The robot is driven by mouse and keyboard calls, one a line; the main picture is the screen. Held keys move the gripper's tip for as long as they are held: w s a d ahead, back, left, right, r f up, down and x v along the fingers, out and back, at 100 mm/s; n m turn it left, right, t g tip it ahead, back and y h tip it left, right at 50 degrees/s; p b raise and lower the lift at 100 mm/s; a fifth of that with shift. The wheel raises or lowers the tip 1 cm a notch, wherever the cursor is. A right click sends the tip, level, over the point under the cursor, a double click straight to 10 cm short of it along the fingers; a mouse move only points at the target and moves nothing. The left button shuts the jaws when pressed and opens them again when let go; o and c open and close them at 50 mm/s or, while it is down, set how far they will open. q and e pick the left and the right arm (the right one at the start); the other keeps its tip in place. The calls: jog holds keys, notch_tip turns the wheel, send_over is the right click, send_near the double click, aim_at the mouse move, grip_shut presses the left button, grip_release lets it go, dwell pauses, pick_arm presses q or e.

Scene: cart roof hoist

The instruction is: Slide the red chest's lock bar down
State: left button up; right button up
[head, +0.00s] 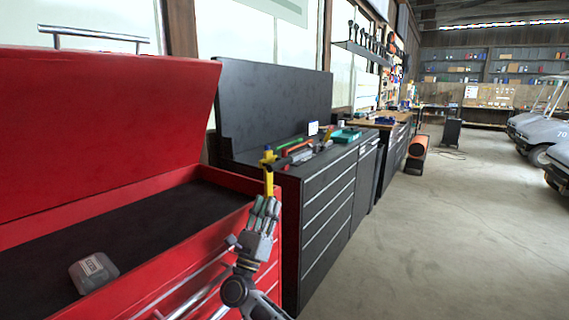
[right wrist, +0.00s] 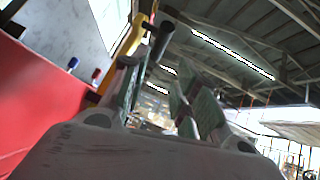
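The red chest (head: 110,130) stands at the left in the head view with its lid raised. A yellow bar (head: 268,180), which looks like the lock bar, stands upright at the chest's right front corner. It also shows in the right wrist view (right wrist: 128,45), tilted, near a dark rod. My right gripper (head: 265,210) is just below and in front of the yellow bar, partly covering its lower end. In the right wrist view its fingers (right wrist: 162,95) are apart. The dark rod lies close to the left finger; I cannot tell whether they touch. My left gripper is not in view.
A grey labelled box (head: 92,272) lies in the chest's dark tray. Silver drawer handles (head: 190,285) run along the chest's front. A black drawer cabinet (head: 325,205) with tools on top stands close to the right.

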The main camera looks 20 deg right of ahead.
aim_at(280, 165)
jog(key=shift+r, duration=0.1)
jog(key=shift+w+r, duration=0.1)
jog(key=shift+w, duration=0.05)
dwell(0.3)
jog(key=shift+x, duration=6.75)
grip_shut()
